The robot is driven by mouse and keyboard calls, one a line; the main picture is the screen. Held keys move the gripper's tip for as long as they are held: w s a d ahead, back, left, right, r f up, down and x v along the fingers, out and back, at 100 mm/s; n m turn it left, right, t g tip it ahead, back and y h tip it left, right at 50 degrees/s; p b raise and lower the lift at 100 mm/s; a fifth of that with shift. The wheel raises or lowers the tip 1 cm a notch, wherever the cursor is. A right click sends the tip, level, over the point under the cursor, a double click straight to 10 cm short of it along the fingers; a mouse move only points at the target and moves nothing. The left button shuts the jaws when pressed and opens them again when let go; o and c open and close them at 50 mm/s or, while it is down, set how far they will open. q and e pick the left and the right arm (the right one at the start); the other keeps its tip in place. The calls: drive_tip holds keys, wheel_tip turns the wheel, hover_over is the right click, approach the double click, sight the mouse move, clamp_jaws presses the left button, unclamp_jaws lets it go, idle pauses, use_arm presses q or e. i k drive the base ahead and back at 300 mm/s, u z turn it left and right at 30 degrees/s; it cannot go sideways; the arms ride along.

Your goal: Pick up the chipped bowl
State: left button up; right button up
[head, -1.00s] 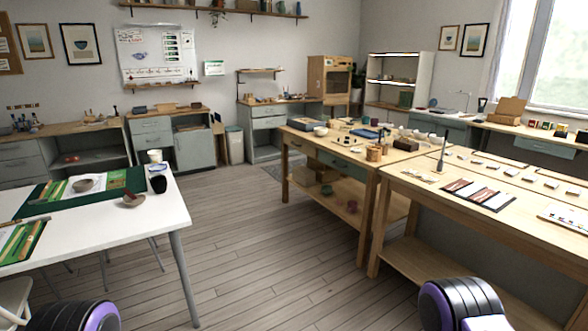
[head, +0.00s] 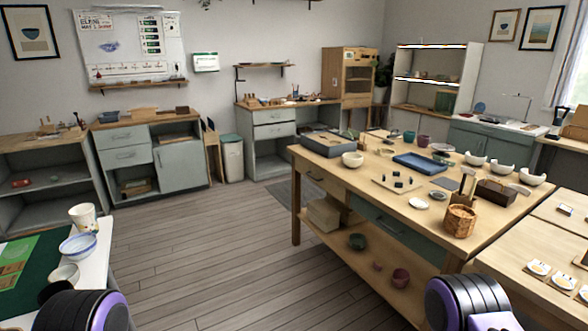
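Three white bowls stand in a row at the right of the wooden worktable: a far one (head: 475,159), a middle one (head: 500,169) and a near one (head: 533,179). Their rims look uneven, as if chipped, but they are too small to tell which is the chipped bowl. A cream bowl (head: 352,161) stands at the table's left end. A blue-and-white bowl (head: 78,247) and a paler bowl (head: 64,275) sit at the left table's edge. Neither gripper is in view; only black and purple parts of my arms show at the bottom.
The wooden worktable (head: 400,205) carries a blue tray (head: 418,164), a wicker basket (head: 460,221) and small tools. Another table (head: 520,262) adjoins it at right. A white cup (head: 84,216) stands on the left table. The plank floor (head: 220,240) between the tables is clear.

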sight(352, 160)
drive_tip(key=i, duration=2.45)
drive_tip(key=u, duration=1.5)
drive_tip(key=i, duration=0.85)
drive_tip(key=z, duration=3.9)
